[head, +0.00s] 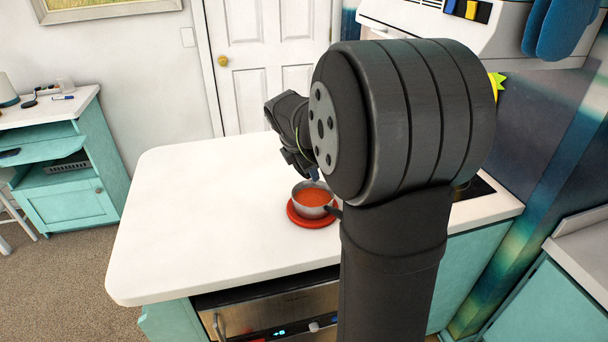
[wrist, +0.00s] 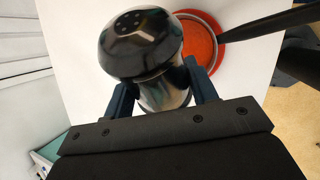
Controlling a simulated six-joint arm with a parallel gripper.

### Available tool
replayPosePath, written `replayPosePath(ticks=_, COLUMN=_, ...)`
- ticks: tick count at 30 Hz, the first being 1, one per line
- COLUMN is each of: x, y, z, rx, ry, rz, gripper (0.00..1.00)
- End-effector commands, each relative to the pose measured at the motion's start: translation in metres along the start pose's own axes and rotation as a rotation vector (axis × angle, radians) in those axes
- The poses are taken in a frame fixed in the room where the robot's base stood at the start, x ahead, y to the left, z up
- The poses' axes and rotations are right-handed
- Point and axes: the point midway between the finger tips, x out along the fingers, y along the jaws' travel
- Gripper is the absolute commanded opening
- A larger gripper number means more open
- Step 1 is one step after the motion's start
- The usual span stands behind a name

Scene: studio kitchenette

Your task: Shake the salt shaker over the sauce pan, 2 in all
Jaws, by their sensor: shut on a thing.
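A metal salt shaker (wrist: 142,50) with a domed, holed cap fills the upper middle of the wrist view. My gripper (wrist: 165,90) is shut on its body, one dark blue finger on each side. The sauce pan (head: 314,197) holds orange-red sauce and stands on a round red trivet (head: 297,218) on the white counter. The pan also shows in the wrist view (wrist: 202,45), beyond the shaker and partly hidden by it. In the head view my gripper (head: 308,172) is near the pan's back edge. The shaker cannot be made out there.
The white counter (head: 190,220) is clear to the left of the pan. The pan's dark handle (wrist: 265,22) points away from the pan. A dark cooktop (head: 475,187) lies to the right, partly behind my arm. A range hood (head: 450,30) hangs at the upper right.

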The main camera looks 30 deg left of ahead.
Motion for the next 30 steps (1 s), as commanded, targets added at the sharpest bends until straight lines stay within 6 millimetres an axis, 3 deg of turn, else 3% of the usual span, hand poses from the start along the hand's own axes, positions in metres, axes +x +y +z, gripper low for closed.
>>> replayPosePath(ticks=10, x=-0.011, y=0.008, z=0.008, rx=0.027, ry=0.104, rz=0.016, gripper=0.26)
replayPosePath(ticks=30, x=-0.014, y=0.013, z=-0.018, rx=0.197, ry=0.565, rz=0.08, gripper=0.26)
